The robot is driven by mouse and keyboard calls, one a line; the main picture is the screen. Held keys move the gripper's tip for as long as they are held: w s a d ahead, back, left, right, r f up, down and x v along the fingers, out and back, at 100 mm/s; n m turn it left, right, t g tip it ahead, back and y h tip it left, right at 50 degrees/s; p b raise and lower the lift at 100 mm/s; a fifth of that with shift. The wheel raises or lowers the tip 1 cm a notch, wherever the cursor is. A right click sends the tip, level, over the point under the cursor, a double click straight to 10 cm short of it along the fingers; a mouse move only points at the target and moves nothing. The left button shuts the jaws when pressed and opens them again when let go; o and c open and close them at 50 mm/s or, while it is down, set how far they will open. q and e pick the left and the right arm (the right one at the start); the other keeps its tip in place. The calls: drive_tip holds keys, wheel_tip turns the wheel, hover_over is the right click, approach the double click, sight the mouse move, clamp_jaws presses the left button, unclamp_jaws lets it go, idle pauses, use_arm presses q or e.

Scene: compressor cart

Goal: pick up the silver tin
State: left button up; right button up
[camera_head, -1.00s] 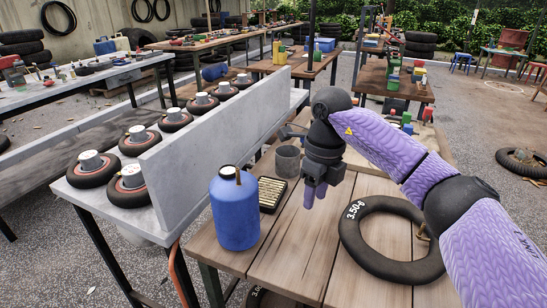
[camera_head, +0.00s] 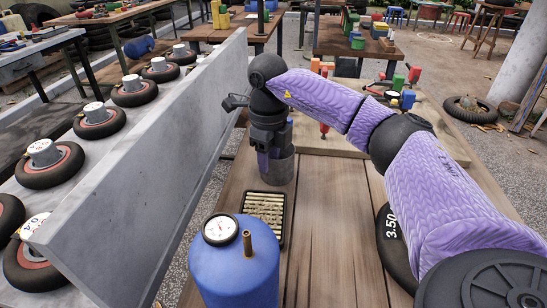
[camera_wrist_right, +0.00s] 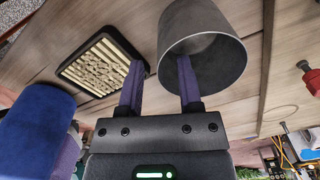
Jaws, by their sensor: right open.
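The silver tin (camera_head: 279,172) is an open grey cylinder standing on the wooden table, just beyond the black tray. It also shows in the right wrist view (camera_wrist_right: 204,50), with its open mouth toward the camera. My right gripper (camera_head: 268,160) is at the tin's near left rim, pointing down, jaws apart. In the right wrist view my right gripper (camera_wrist_right: 160,65) has one purple finger outside the tin on the tray side. The other finger overlaps the tin's mouth and seems to be inside it; its depth is unclear. My left gripper is not in view.
A blue tank (camera_head: 235,265) with a gauge stands in front of the black tray (camera_head: 284,220). A grey upright panel (camera_head: 160,165) borders the table's left. A black tyre (camera_head: 388,250) lies at the right, partly behind my arm. The middle boards are clear.

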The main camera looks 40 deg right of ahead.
sight(270, 182)
wheel_tip(270, 182, down, 4)
drive_tip(key=shift+d+f+b, duration=0.1)
drive_tip(key=shift+b, duration=0.9)
drive_tip(key=shift+c, duration=1.7)
clamp_jaws()
